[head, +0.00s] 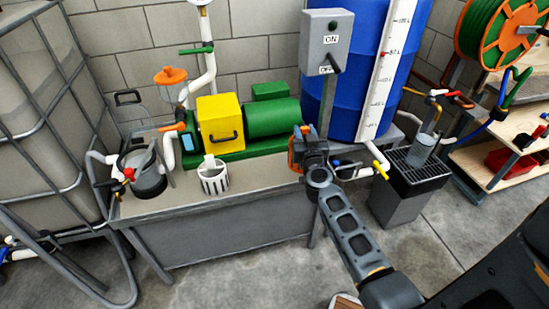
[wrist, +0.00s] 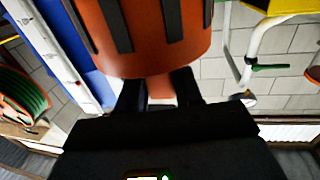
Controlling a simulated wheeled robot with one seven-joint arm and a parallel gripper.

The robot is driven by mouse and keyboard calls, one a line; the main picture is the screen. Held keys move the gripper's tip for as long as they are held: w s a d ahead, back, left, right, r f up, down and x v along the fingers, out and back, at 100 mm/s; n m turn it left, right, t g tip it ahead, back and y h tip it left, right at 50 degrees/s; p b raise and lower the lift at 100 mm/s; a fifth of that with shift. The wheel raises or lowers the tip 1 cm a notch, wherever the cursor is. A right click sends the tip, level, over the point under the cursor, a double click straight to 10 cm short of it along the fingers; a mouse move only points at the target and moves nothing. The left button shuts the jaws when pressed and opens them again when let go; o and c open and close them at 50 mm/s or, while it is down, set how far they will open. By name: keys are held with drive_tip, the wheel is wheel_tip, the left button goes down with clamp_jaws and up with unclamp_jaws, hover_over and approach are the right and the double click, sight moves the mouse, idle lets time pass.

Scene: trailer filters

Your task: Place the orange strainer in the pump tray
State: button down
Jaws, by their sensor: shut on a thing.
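The orange strainer (wrist: 150,38), with dark slots in its wall, fills the top middle of the wrist view. My gripper (wrist: 160,90) is shut on its short orange tab. In the head view, my gripper (head: 304,150) is above the right end of the bench, and only part of the strainer (head: 296,155) shows beside it. The grey tray-like bench top under the pump (head: 258,182) looks like the pump tray. The green and yellow pump (head: 245,120) stands on it. A white slotted strainer (head: 213,179) stands near its front edge.
A grey bucket with hoses (head: 148,180) sits at the bench's left end. The switch box (head: 325,40) on its post and the blue barrel (head: 362,60) rise behind my gripper. A dark grated stand (head: 415,175) is to the right. The bench's front middle is clear.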

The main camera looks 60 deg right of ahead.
drive_tip(key=w+f+b, duration=0.7)
drive_tip(key=f, duration=0.1)
drive_tip(key=shift+d+f, duration=0.15)
drive_tip(key=shift+d, duration=0.25)
drive_tip(key=shift+w+f, duration=0.1)
drive_tip(key=shift+f, duration=0.1)
drive_tip(key=c, duration=0.7)
unclamp_jaws()
drive_tip(key=shift+c, duration=0.2)
